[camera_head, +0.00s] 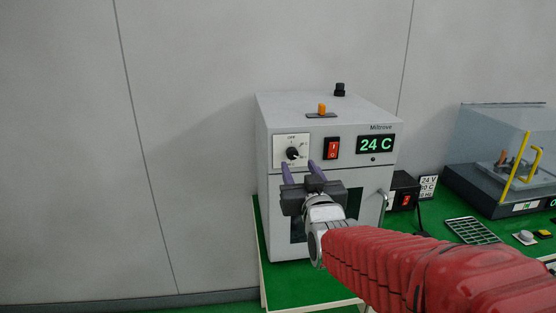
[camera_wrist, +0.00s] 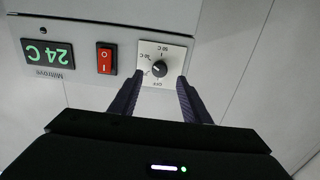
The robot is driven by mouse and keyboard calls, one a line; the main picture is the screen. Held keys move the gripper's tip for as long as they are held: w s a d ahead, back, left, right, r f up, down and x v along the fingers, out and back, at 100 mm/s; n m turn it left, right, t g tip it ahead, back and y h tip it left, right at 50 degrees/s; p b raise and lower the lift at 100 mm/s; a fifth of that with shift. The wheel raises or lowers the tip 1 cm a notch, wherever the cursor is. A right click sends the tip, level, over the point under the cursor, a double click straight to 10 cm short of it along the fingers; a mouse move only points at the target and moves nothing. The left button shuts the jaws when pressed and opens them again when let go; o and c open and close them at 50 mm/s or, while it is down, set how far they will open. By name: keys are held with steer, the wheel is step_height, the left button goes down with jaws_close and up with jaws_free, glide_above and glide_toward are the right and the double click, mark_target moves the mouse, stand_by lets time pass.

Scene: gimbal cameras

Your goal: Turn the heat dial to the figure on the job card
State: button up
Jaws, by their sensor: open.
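The heat dial (camera_head: 292,153) is a small black knob on a white scale plate on the front of a grey oven-like box (camera_head: 390,140). In the wrist view the dial (camera_wrist: 159,69) appears upside down, with a scale marked OFF and several C figures. My gripper (camera_head: 299,165) is open, its two purple fingers pointing at the plate. In the wrist view the fingertips (camera_wrist: 160,77) lie either side of the knob; contact is not visible. The green display (camera_head: 375,145) reads 24 C. A small white card (camera_head: 428,187) carries lines in V, C and Hz; its C figure is partly unclear.
A red rocker switch (camera_head: 332,148) sits right of the dial. An orange knob (camera_head: 322,108) and a black knob (camera_head: 340,89) stand on the box top. A black unit (camera_head: 403,192) and a clear-covered machine (camera_head: 500,160) stand to the right on the green bench top. The wall is plain.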

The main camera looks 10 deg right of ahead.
mark_target(293, 156)
steer(key=shift+w, duration=2.95)
steer(key=shift+c, duration=0.5)
steer(key=c, duration=0.9)
